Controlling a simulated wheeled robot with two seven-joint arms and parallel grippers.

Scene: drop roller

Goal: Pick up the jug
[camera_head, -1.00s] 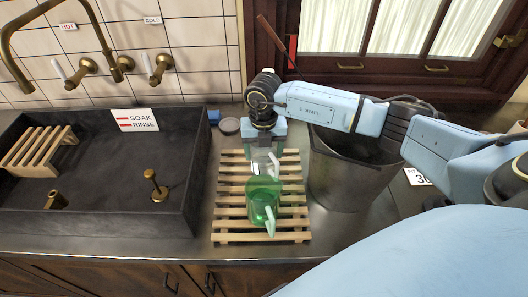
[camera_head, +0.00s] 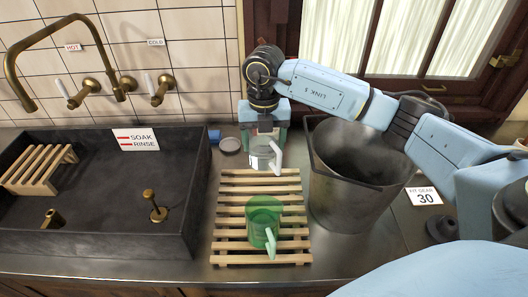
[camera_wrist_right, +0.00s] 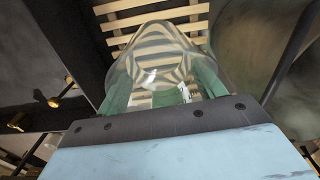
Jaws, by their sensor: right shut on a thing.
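A clear glass jug (camera_head: 260,157) with a white handle hangs below my right gripper (camera_head: 264,138) in the head view, over the far end of the slatted wooden rack (camera_head: 228,189). The right gripper is shut on it. In the right wrist view the clear jug (camera_wrist_right: 160,55) sits between the green fingers, with the rack's slats showing through it. A green see-through jug shape (camera_head: 262,212) with a pale green handle stands on the nearer half of the rack. The clear jug and the green one are apart in the picture. My left gripper is not in view.
A dark sink (camera_head: 105,241) with brass taps lies left of the rack. A large grey metal bucket (camera_head: 345,190) stands close on the right. A small round lid (camera_head: 230,145) and a blue object (camera_head: 214,136) lie behind the rack. A "30" card (camera_head: 424,196) lies right of the bucket.

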